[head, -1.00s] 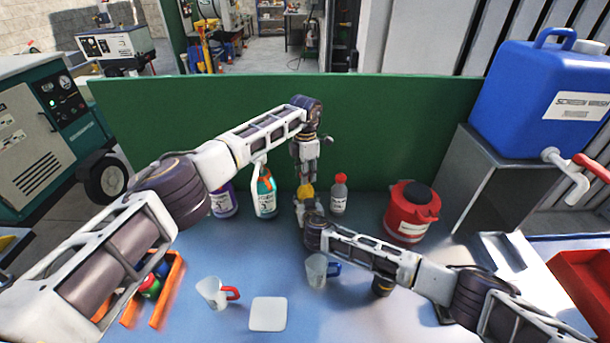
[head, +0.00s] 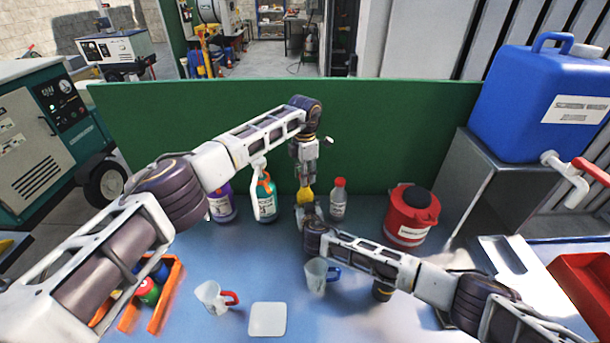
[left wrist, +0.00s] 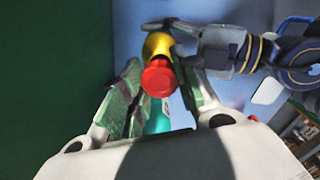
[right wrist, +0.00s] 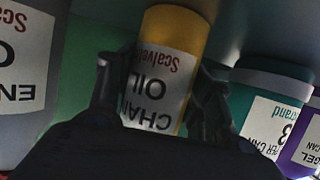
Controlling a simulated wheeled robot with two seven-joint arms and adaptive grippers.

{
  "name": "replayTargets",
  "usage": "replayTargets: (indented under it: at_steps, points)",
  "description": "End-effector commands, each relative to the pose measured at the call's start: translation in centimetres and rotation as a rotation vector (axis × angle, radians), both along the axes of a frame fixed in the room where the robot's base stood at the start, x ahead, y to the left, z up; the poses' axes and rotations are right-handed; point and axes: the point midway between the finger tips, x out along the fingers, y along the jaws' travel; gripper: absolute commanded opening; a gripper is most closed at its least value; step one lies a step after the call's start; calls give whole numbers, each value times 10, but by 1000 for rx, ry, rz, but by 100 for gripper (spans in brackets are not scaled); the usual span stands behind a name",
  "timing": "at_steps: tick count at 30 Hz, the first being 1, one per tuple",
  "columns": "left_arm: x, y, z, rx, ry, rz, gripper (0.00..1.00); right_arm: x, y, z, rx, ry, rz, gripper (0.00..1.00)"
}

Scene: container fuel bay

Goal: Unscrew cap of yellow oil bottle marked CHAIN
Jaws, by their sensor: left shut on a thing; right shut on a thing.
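The yellow oil bottle (head: 306,195) stands near the green back panel. In the right wrist view its body (right wrist: 176,30) carries a label reading CHAIN OIL, upside down in that picture. My right gripper (right wrist: 158,95) is shut on the bottle's body, with a finger on either side of the label. My left gripper (head: 306,172) is above the bottle, coming down from over it. In the left wrist view the red cap (left wrist: 158,77) is on the yellow bottle (left wrist: 158,45), between the fingers of my left gripper (left wrist: 160,88), which is shut on it. The head view hides the cap.
A teal spray bottle (head: 264,203) and a purple bottle (head: 222,205) stand left of it. A grey red-capped bottle (head: 338,203) and a red can (head: 411,215) stand right. Two mugs (head: 211,296) (head: 316,275), a white coaster (head: 267,319) and an orange crate (head: 170,307) lie in front.

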Motion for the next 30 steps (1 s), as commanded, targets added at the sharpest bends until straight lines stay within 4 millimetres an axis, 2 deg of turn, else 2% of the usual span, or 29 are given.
replayTargets:
  at_steps: [12, 22, 23, 28, 30]
  points:
    - [0, 0, 34, 0, -1, -1, 1, -1, 1, -1, 1, 1, 2, 0]
    - [0, 0, 38, 0, -1, 0, 1, 0, 1, 0, 0, 1, 1, 0]
    - [0, 0, 38, 0, -1, 0, 1, 0, 1, 0, 0, 1, 1, 54]
    - [0, 0, 37, 0, 0, 0, 1, 0, 1, 0, 0, 0, 1, 76]
    - [0, 0, 37, 0, 0, 0, 1, 0, 1, 0, 0, 0, 1, 77]
